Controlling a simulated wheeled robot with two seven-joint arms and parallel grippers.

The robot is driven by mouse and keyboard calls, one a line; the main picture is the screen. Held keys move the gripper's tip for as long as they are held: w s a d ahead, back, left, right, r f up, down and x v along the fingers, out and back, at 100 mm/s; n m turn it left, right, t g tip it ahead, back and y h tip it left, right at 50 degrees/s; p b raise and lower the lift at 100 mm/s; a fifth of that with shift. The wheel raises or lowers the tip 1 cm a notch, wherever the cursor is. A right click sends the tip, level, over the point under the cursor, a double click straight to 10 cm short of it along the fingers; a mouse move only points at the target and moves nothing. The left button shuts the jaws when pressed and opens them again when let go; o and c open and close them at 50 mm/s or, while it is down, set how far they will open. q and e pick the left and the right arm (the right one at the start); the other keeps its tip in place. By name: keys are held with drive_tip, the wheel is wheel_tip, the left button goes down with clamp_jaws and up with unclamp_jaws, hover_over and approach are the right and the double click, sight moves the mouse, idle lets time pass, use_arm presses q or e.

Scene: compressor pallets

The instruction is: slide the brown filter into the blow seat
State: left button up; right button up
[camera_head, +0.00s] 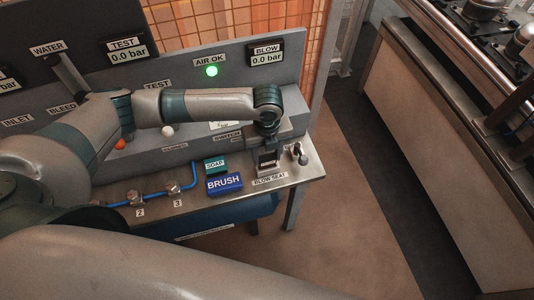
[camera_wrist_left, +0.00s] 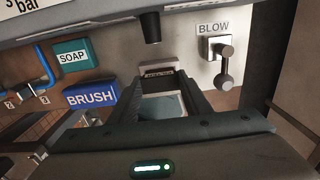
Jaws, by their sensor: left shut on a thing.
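My left gripper (camera_head: 267,160) points down at the blow seat, just behind the BLOW SEAT label (camera_head: 270,178) at the right end of the bench. In the left wrist view the gripper (camera_wrist_left: 163,92) is shut on a flat framed piece, taken as the filter (camera_wrist_left: 163,107). It shows a pale rim and a grey-blue face; its brown colour is not clear. The seat itself is mostly hidden by the gripper and filter, so I cannot tell how far the filter is in. A dark nozzle (camera_wrist_left: 150,27) hangs just beyond the fingers. My right gripper is not in view.
The BLOW valve handle (camera_wrist_left: 225,68) stands right of the fingers; it also shows in the head view (camera_head: 299,154). The blue BRUSH block (camera_head: 225,183) and green SOAP block (camera_head: 216,166) lie to the left. The AIR OK lamp (camera_head: 211,71) is green. The floor beyond the bench's right end is clear.

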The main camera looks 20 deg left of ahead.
sight(268, 158)
use_arm(q)
drive_tip(key=shift+f+b, duration=0.4)
drive_tip(key=shift+f, duration=0.55)
drive_tip(key=o, duration=1.5)
drive_tip(key=shift+c, duration=0.2)
drive_tip(key=shift+r, duration=0.1)
drive_tip(key=shift+r, duration=0.55)
wheel_tip(268, 158, up, 16)
drive_tip(key=b, duration=0.4)
drive_tip(key=shift+d, duration=0.15)
